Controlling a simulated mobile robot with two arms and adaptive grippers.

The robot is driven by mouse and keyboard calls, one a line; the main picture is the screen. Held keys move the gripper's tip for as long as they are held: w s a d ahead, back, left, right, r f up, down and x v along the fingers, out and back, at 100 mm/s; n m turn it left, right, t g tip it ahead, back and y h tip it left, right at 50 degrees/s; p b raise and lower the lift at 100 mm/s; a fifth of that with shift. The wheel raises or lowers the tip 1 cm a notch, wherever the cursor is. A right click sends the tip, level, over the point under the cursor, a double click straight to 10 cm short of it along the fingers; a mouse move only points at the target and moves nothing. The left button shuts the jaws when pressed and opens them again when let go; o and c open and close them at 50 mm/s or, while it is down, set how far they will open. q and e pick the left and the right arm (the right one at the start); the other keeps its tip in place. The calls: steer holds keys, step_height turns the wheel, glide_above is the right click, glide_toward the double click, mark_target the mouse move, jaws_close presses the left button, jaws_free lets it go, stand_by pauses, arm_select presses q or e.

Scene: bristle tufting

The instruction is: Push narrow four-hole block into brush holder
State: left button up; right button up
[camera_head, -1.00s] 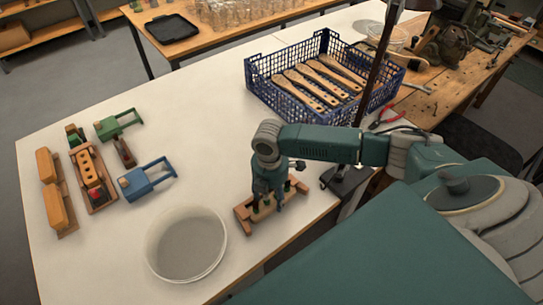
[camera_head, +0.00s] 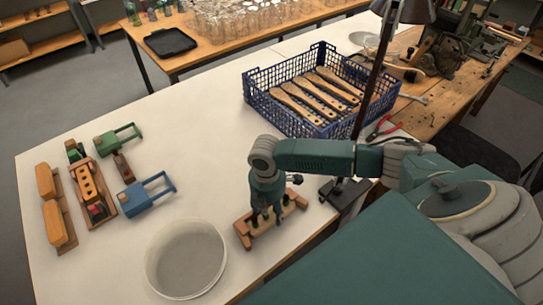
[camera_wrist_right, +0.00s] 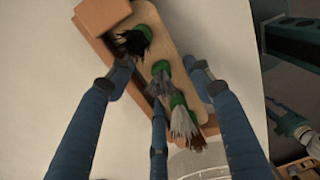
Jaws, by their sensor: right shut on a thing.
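The brush holder (camera_head: 243,236) is a brown wooden frame with raised ends, near the front edge of the white table. My right gripper (camera_head: 265,214) points down over its middle. In the right wrist view, a narrow pale wooden block (camera_wrist_right: 170,42) lies along the holder (camera_wrist_right: 97,45), with green-ringed black, grey and brown bristle tufts in its holes. The blue fingers of my right gripper (camera_wrist_right: 160,88) are shut on the block, on both sides of it. How deep the block sits in the holder is hard to tell. My left gripper is out of view.
A round clear tub (camera_head: 186,260) stands left of the holder. A blue crate (camera_head: 290,118) with wooden brush bodies is behind it. A black lamp base (camera_head: 345,195) stands close on the right. Wooden and coloured fixtures (camera_head: 148,193) are at the left. The table centre is clear.

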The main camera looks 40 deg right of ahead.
mark_target(270, 213)
steer(key=shift+w+a+r+t, duration=0.2)
steer(key=shift+w+r, duration=0.05)
steer(key=shift+w, duration=0.4)
steer(key=shift+w+a+r+t, duration=0.2)
steer(key=shift+w, duration=0.45)
steer(key=o, duration=1.3)
steer(key=shift+w+a, duration=0.1)
steer(key=shift+w, duration=0.05)
steer(key=shift+r, duration=0.65)
steer(key=shift+g, duration=0.4)
steer(key=s+r, duration=0.2)
steer(key=r, duration=0.1)
steer(key=s+r, duration=0.1)
steer(key=r, duration=0.1)
steer(key=shift+s+d+r, duration=0.15)
steer(key=shift+d, duration=0.25)
